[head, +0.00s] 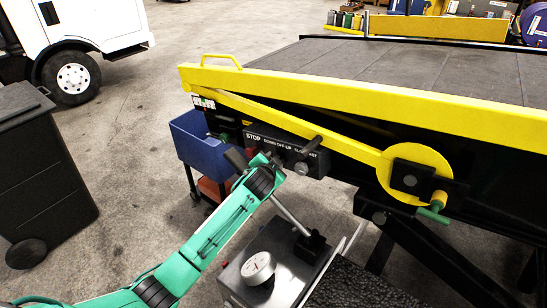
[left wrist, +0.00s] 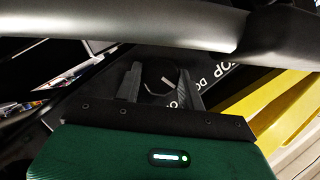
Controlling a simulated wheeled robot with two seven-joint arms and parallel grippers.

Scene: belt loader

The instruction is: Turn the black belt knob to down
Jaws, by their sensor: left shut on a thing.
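The control panel (head: 262,138) is on the side of the belt loader, with white labels STOP, DOWN OFF UP and a partly covered SLOW FAST. My left gripper (head: 272,160) is at the panel below the DOWN OFF UP label and hides what it holds in the head view. In the left wrist view the round black belt knob (left wrist: 158,72) sits between the two fingers of this gripper (left wrist: 160,88), which are shut on it. A pale pointer line shows on the knob; I cannot tell which label it points at. My right gripper is not in view.
A yellow rail (head: 330,136) slants past above the panel. A blue bin (head: 190,137) stands left of it. A dial gauge (head: 258,267) is below.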

